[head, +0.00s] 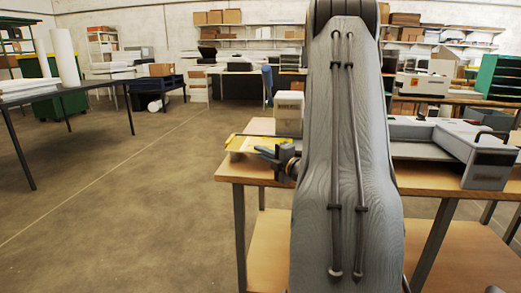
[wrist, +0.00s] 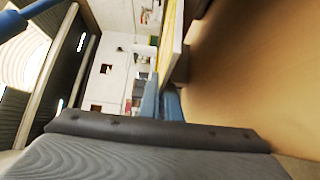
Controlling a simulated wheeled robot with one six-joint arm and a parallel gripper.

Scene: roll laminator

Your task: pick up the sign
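The sign (head: 252,144) is a flat yellow sheet lying at the left front corner of the wooden workbench. Its yellow edge also shows as a thin strip in the wrist view (wrist: 170,38). My gripper (head: 268,153) is at the bench's front edge, just in front of the sign and at about its height. In the wrist view its two blue-grey fingers (wrist: 160,101) stand slightly apart, pointing towards the sign's edge. I see nothing clearly held. My arm hides part of the bench, and whether the fingertips touch the sign cannot be told.
The workbench (head: 258,174) carries a white box (head: 289,113) behind the sign and the grey laminator (head: 486,155) at right. The floor (head: 120,190) between is clear.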

